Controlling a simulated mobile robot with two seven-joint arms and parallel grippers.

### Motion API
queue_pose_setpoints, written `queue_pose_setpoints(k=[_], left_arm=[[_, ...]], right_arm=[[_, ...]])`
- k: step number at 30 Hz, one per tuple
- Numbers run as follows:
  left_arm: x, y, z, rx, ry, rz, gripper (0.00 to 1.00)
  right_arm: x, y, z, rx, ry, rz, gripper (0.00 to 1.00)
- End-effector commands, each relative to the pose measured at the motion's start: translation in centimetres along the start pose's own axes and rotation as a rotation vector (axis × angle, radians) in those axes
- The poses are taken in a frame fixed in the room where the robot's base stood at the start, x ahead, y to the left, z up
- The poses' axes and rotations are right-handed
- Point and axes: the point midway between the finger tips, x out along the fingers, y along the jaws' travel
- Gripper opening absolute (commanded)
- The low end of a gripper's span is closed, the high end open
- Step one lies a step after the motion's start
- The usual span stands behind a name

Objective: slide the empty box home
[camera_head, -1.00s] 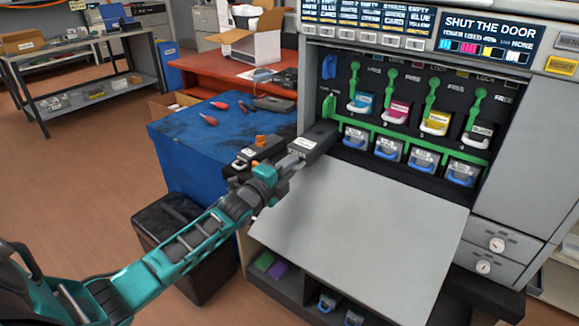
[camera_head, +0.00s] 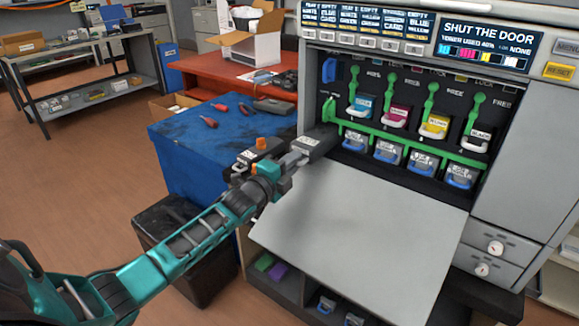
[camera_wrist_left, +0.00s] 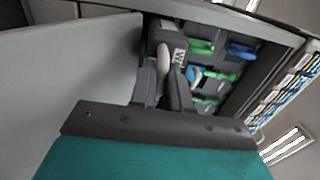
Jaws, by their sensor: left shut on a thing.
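The dark grey box (camera_head: 319,143) with a white label lies at the lower left of the open machine (camera_head: 420,120), its far end inside the opening beside the green rail (camera_head: 400,143). My left gripper (camera_head: 293,160) is shut on its near end. In the left wrist view, the fingers (camera_wrist_left: 163,92) close around the light grey handle of the box (camera_wrist_left: 172,34). The far end of the box is hidden inside the machine. I cannot tell how deep it sits. My right gripper is not in view.
The lowered grey door (camera_head: 365,235) lies open under the arm. Coloured toner cartridges (camera_head: 433,124) with green levers and several blue-handled boxes (camera_head: 387,151) fill the machine. A blue bench (camera_head: 185,150) with red-handled tools stands left. The screen (camera_head: 487,45) reads "SHUT THE DOOR".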

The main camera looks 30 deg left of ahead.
Motion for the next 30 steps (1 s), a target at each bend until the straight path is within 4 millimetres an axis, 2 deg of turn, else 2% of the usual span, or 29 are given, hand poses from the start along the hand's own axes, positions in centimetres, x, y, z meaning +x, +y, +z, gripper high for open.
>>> queue_pose_setpoints(k=[1,9,30], left_arm=[[0.6,0.2,0.1,0.002,0.000,-0.004,0.00],[3.4,0.4,0.0,0.003,0.000,-0.003,0.00],[10.3,0.7,0.0,0.003,0.000,-0.002,0.00]], right_arm=[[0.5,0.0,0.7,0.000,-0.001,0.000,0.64],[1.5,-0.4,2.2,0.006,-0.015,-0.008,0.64],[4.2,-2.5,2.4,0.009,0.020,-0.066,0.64]])
